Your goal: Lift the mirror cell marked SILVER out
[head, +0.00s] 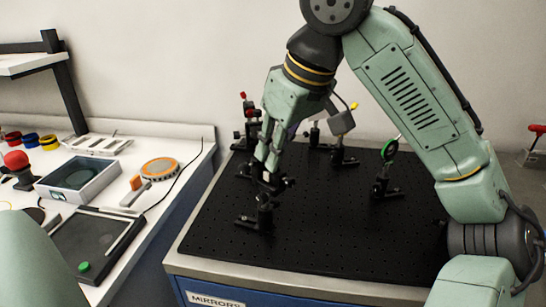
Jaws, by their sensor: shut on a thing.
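My gripper (265,165) points down over the near left part of the black breadboard. Its fingertips are shut at the top of a dark post mount (265,215). The part between the fingers is mostly hidden, and no SILVER marking can be read. The mount stands upright on its base on the breadboard. A mount with a green-rimmed round optic (389,150) stands to the right, apart from my gripper.
The black breadboard (330,235) lies on a bench labelled MIRRORS (213,299). Several other mounts, one with a grey block (341,123), stand at its back. The breadboard's front right is clear. A white side table with a tray (78,178) is at left.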

